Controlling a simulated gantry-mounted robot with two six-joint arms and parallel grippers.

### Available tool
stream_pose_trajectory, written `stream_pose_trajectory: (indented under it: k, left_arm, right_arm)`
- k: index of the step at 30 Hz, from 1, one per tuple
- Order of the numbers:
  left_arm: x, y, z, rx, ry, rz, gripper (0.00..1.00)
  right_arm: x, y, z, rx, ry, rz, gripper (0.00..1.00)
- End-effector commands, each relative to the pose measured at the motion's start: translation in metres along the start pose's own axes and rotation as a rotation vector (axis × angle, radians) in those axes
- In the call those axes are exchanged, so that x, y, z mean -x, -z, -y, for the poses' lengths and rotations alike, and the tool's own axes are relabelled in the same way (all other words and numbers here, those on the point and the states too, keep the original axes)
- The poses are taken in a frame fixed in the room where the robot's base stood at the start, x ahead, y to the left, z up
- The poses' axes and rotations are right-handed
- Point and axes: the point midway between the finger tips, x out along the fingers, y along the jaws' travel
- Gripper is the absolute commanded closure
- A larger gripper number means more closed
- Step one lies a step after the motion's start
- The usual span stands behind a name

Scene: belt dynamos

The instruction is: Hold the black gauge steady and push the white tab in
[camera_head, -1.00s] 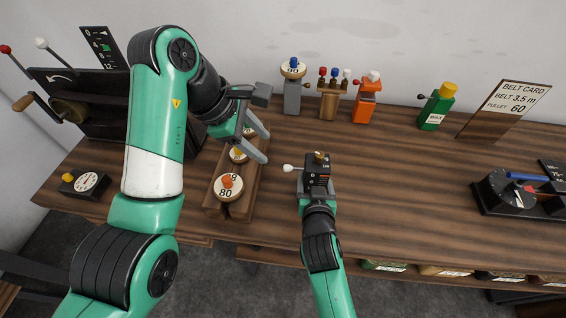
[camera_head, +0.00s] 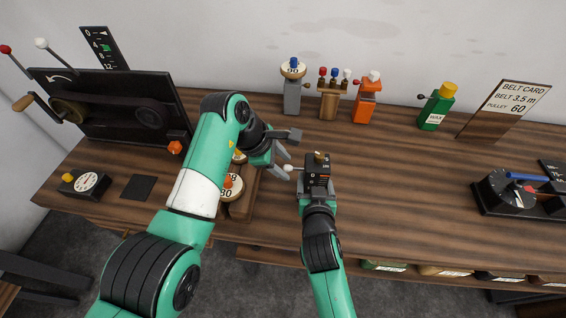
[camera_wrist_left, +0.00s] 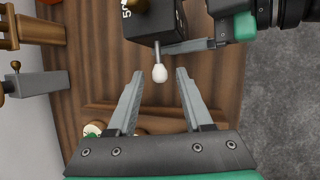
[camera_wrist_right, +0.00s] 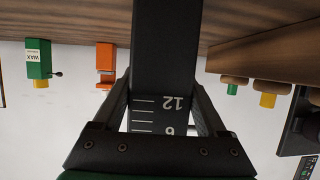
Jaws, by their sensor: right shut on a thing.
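The black gauge (camera_head: 318,170) is a small black block with a brass knob on top, held at the middle of the bench. My right gripper (camera_head: 318,196) is shut on it; in the right wrist view the gauge (camera_wrist_right: 165,60) stands between the fingers, its white scale marks showing. The white tab (camera_head: 288,168) sticks out of the gauge's left side. My left gripper (camera_head: 283,161) is close to the left of the tab. In the left wrist view the tab (camera_wrist_left: 159,73) lies just beyond and between the spread, empty fingertips (camera_wrist_left: 159,75).
A wooden rack (camera_head: 240,205) with numbered pulleys stands below my left gripper. Orange (camera_head: 367,98), green (camera_head: 436,108) and grey (camera_head: 292,95) items line the back. A dark belt machine (camera_head: 110,110) is at the left.

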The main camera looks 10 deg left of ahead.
Motion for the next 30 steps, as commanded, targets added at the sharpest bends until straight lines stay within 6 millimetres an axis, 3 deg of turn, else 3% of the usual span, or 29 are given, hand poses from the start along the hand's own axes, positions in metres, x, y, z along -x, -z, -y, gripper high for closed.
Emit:
stream_pose_trajectory:
  k: [1,8,30]
  left_arm:
    - [-0.0004,0.0002,0.0001,0.000,0.000,0.000,0.60]
    - [-0.0003,0.0002,0.0002,0.000,0.000,0.000,1.00]
    - [-0.0002,-0.0001,0.0006,0.000,0.002,0.001,1.00]
  right_arm:
    - [-0.0010,-0.0068,-0.0011,0.002,-0.003,0.014,1.00]
    - [-0.0011,-0.0069,-0.0011,0.002,-0.003,0.015,1.00]
    - [-0.0012,-0.0074,-0.0015,0.002,-0.004,0.016,1.00]
